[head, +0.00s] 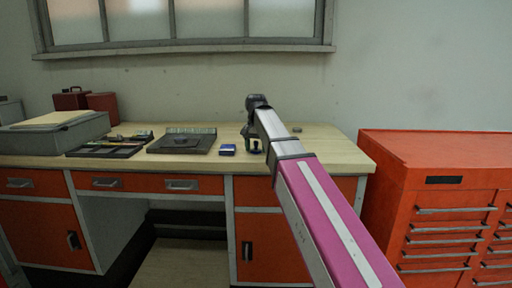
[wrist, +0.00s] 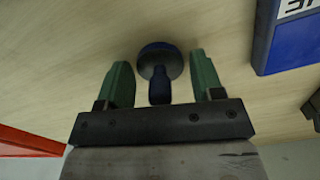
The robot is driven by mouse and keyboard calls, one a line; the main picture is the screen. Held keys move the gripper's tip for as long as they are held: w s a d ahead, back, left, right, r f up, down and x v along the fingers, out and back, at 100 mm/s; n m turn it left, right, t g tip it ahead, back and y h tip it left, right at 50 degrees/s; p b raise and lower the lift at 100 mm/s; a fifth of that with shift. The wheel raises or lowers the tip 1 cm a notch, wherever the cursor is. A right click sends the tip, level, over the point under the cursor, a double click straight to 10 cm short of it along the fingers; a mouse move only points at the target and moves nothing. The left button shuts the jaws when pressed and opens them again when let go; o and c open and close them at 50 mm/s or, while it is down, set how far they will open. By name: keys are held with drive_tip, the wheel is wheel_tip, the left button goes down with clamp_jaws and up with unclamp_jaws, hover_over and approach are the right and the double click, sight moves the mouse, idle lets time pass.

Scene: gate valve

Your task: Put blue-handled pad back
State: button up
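The blue-handled pad (wrist: 159,62) is in the wrist view, a dark round disc with a narrow blue handle pointing toward my gripper. It appears to stand on the pale wooden bench top (head: 325,150). My gripper (wrist: 160,60) has its two green fingers spread, one on each side of the handle. A gap shows between the handle and each finger, so nothing is gripped. In the head view my gripper (head: 253,146) is low over the bench, right of a small blue box (head: 228,149). The pad is mostly hidden there behind my arm.
The blue box with a white label also shows in the wrist view (wrist: 288,40), at top right. A dark flat case (head: 183,141) and a tray of tools (head: 108,145) lie to the left. An orange drawer cabinet (head: 435,150) stands right of the bench.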

sight(256, 141)
drive_tip(key=shift+o, duration=0.5)
wheel_tip(256, 141, up, 12)
drive_tip(key=shift+r, duration=0.15)
idle(1.7)
